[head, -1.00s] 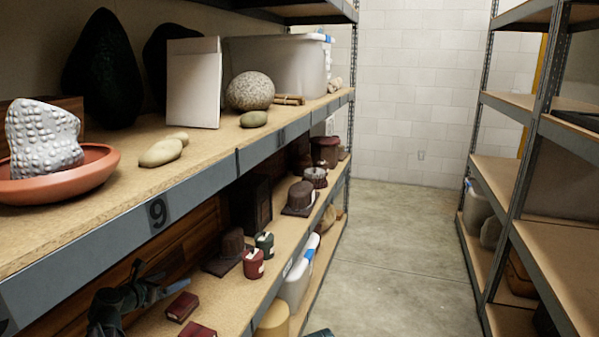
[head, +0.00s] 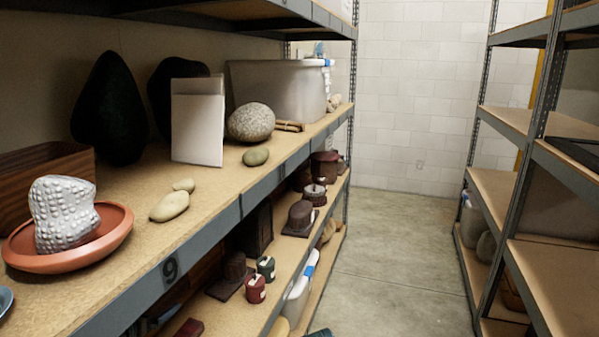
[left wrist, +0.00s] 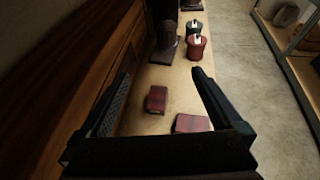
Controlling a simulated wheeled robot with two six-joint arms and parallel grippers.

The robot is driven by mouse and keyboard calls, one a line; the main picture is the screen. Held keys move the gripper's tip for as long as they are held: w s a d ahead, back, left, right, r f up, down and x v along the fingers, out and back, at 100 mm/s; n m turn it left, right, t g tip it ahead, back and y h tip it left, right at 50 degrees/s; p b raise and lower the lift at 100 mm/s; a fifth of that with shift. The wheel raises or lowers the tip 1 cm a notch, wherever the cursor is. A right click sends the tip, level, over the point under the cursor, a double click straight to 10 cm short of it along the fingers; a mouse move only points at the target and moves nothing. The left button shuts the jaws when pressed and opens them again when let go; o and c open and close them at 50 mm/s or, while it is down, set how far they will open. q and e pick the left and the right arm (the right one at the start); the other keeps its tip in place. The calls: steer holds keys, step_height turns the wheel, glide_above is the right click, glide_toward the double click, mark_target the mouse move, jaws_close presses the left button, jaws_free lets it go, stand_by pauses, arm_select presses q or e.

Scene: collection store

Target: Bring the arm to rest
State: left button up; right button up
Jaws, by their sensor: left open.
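My left gripper (left wrist: 162,72) is open and empty in the left wrist view, its two dark fingers spread over the lower shelf (left wrist: 178,82). Two dark red boxes lie on that shelf: one box (left wrist: 156,99) shows between the fingers, the other box (left wrist: 192,123) nearer the right finger. I see no contact with either. In the head view only a small dark part of my left gripper (head: 162,315) shows at the bottom edge, below the upper shelf's front edge; the rest is cut off or hidden. My right gripper is in no view.
The upper shelf (head: 130,270) holds a terracotta dish (head: 115,245) with a grey knobbly object (head: 65,213), stones and a plastic bin (head: 290,90). On the lower shelf stand a red canister (head: 256,290) and a green canister (head: 266,267). The aisle floor (head: 390,250) is clear.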

arm_select(q)
steer(key=shift+s+d+r+p, duration=0.15)
steer(key=shift+s+r+p, duration=0.6)
steer(key=shift+s+r, duration=0.3)
steer(key=shift+w, duration=0.15)
